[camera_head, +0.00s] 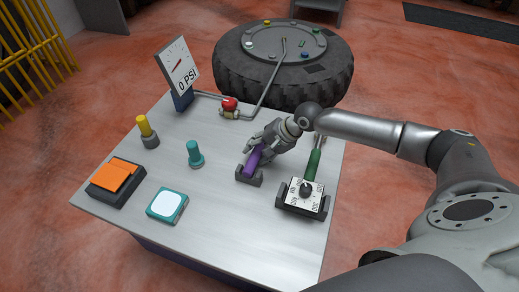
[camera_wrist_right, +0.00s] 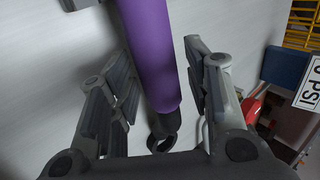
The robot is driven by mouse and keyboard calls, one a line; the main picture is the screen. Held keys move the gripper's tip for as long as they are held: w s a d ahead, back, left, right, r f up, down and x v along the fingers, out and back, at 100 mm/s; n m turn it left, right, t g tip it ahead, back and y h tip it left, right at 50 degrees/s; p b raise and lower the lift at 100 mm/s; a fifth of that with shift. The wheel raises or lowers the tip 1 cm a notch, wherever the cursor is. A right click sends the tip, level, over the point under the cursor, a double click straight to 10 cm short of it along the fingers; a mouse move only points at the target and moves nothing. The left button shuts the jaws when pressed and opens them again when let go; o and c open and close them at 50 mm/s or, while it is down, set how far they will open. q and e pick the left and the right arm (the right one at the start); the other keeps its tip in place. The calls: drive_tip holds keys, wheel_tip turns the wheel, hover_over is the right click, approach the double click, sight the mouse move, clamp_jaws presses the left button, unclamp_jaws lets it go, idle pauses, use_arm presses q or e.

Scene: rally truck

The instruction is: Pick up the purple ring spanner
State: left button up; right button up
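The purple ring spanner (camera_head: 252,163) rests in a dark holder (camera_head: 249,178) on the grey table. Its purple handle (camera_wrist_right: 150,55) fills the middle of the right wrist view, with the dark ring end below it, near the gripper's palm. My right gripper (camera_head: 258,147) is at the spanner, its fingers partly covering it in the head view. In the wrist view its fingers stand on either side of the handle, with a narrow gap at the right finger. Contact at the left finger is unclear. My left gripper is not in view.
A green-handled tool (camera_head: 314,160) and a dial box (camera_head: 303,197) stand right of the holder. A tyre (camera_head: 325,85) lies behind.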

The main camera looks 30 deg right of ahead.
clamp_jaws()
drive_tip(key=shift+r, duration=0.1)
drive_tip(key=shift+r+p, duration=0.3)
drive_tip(key=shift+r, duration=0.15)
wheel_tip(320, 180, up, 2)
drive_tip(key=shift+r+p, duration=0.25)
drive_tip(key=shift+p, duration=0.35)
use_arm(q)
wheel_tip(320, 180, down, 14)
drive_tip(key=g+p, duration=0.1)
drive_tip(key=p, duration=0.3)
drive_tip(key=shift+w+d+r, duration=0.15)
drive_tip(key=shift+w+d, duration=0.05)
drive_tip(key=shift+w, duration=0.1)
use_arm(e)
drive_tip(key=s+a+r, duration=0.3)
drive_tip(key=s+r, duration=0.6)
drive_tip(key=s, duration=0.4)
drive_tip(key=shift+s+r, duration=0.3)
drive_tip(key=shift+a, duration=0.1)
